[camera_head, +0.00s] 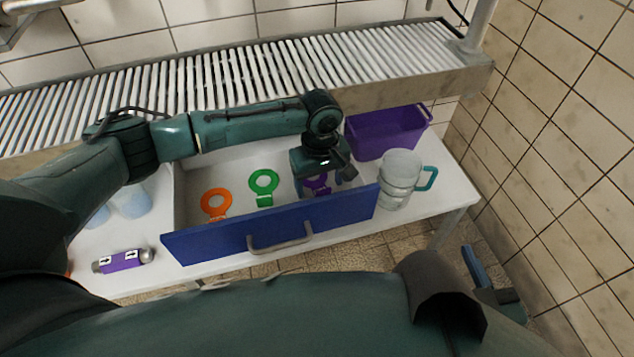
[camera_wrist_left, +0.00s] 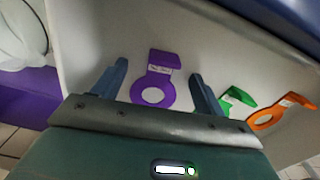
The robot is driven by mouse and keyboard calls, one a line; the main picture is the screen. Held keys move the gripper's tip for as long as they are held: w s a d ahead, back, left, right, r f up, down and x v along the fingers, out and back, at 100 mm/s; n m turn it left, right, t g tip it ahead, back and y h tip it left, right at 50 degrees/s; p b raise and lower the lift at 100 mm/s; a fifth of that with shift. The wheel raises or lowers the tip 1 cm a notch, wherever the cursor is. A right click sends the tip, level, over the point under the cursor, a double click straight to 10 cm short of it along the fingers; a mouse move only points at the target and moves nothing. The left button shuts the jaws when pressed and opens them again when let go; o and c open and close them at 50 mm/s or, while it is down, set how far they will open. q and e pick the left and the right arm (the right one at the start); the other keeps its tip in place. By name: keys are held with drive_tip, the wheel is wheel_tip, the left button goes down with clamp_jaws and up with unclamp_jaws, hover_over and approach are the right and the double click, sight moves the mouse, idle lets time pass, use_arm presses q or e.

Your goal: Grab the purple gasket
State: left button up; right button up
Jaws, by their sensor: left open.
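The purple gasket (camera_wrist_left: 164,78), a flat ring with a labelled tab, lies on the pale drawer floor in the left wrist view. It shows only partly in the head view (camera_head: 317,183), mostly hidden by my left gripper. My left gripper (camera_wrist_left: 160,70) is open, with one blue finger on each side of the gasket and gaps between. In the head view my left gripper (camera_head: 325,181) reaches down into the drawer's right part. How far the fingertips are above the floor is unclear. My right gripper (camera_head: 490,285) is at lower right, outside the drawer; its jaws are partly hidden.
The open drawer has a blue front (camera_head: 220,240) with a grey handle (camera_head: 280,247). A green gasket (camera_head: 264,182) and an orange gasket (camera_head: 216,203) lie left of the purple one. A purple bin (camera_head: 385,135) and a clear jug (camera_head: 399,178) stand right of the drawer.

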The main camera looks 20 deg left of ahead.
use_arm(q)
drive_tip(key=shift+c, duration=0.2)
drive_tip(key=c, duration=1)
